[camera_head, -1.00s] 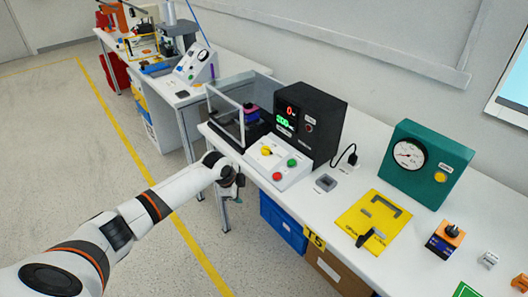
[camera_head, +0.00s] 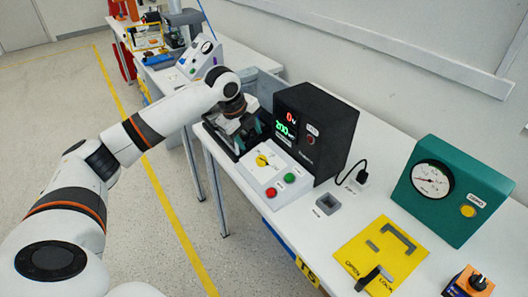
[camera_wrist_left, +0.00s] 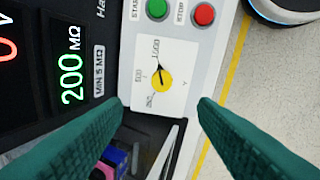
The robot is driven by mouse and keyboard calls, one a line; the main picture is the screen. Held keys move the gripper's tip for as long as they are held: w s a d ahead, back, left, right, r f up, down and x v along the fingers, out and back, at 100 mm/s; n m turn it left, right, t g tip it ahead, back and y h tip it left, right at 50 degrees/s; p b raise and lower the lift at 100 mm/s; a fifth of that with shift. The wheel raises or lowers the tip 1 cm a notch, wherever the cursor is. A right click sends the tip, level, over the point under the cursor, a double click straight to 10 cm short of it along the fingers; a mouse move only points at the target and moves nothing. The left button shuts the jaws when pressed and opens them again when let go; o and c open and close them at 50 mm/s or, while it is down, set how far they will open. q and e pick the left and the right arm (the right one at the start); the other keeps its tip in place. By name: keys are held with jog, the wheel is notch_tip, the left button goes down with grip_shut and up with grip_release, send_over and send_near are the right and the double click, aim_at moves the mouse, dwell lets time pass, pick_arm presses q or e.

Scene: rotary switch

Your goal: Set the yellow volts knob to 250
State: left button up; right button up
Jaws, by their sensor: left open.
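The yellow volts knob (camera_head: 262,160) is on a white panel beside the black tester. In the left wrist view the knob (camera_wrist_left: 161,79) sits on a white dial plate marked 1000, 500 and 250. A dark pointer line shows at the knob on the side of the 1000 mark; its exact setting is hard to tell. My left gripper (camera_head: 245,130) is above the panel's far end, near the knob. In the left wrist view its teal fingers (camera_wrist_left: 163,108) are apart, with nothing between them, and the knob shows just beyond the gap. My right gripper is out of view.
A green button (camera_head: 289,178) and a red button (camera_head: 271,192) are close to the knob. The black tester (camera_head: 322,130) stands behind, showing 0 V and 200 MΩ. A clear-walled box is partly hidden by my left gripper. A yellow plate (camera_head: 365,252) lies to the right.

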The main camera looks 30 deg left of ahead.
pick_arm(q)
send_near(260, 159)
notch_tip(260, 159, down, 2)
jog(key=x, duration=0.6)
jog(key=shift+w+f, duration=0.2)
jog(key=shift+w, duration=0.3)
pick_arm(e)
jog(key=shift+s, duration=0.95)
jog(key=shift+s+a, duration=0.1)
